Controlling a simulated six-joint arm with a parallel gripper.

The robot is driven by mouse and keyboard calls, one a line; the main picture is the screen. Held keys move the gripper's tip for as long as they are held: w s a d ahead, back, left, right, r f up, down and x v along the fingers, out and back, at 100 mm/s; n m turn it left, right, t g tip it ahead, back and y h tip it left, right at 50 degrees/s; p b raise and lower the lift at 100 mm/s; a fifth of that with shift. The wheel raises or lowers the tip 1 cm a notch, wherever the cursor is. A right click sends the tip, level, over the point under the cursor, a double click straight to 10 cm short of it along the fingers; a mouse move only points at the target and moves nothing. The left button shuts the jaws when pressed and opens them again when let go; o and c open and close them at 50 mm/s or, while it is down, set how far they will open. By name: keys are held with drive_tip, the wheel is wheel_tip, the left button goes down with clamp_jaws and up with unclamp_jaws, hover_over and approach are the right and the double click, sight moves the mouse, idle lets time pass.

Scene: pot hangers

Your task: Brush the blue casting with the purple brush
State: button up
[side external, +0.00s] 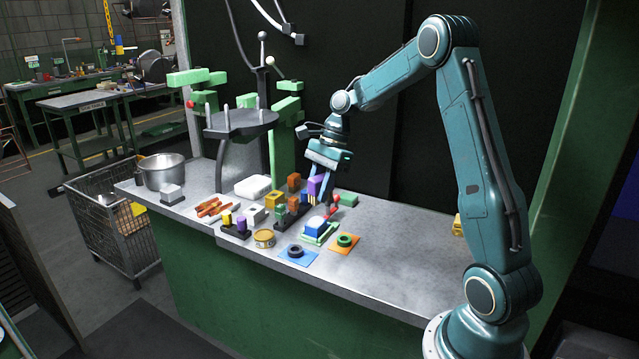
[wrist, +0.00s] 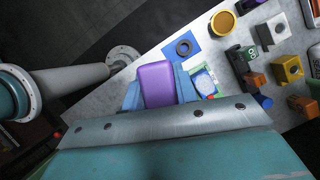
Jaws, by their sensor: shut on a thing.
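The blue casting (side external: 315,226) sits on a green-edged white base on the bench. In the wrist view, a speckled light-blue top (wrist: 204,82) with a green edge, probably the casting, shows just right of my gripper, partly hidden. My gripper (side external: 319,190) is shut on the purple brush (side external: 314,184). The brush fills the space between the blue fingers in the wrist view (wrist: 157,85). In the side view the gripper is above and just behind the casting, and the brush appears apart from it. The brush's bristles cannot be made out.
A blue plate with a dark ring (side external: 296,251) and an orange plate with a green ring (side external: 344,241) lie in front. A yellow tin (side external: 264,238) and several coloured blocks stand left.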

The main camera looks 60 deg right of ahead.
drive_tip(key=shift+w+d+f+m+t+h, duration=0.45)
drive_tip(key=shift+w+d+f+m+h, duration=0.5)
drive_tip(key=shift+d+m, duration=1.05)
drive_tip(key=shift+w+d+f+m+t+h, duration=0.5)
drive_tip(key=shift+d+f+m, duration=0.8)
drive_tip(key=shift+m, duration=1.3)
drive_tip(key=shift+w+d+f+m+t+h, duration=0.6)
drive_tip(key=shift+d+f+m, duration=0.55)
drive_tip(key=shift+d+m, duration=0.85)
drive_tip(key=shift+w+a+f+m, duration=0.15)
drive_tip(key=shift+a+m, duration=0.15)
drive_tip(key=shift+a, duration=0.05)
drive_tip(key=shift+f, duration=1.35)
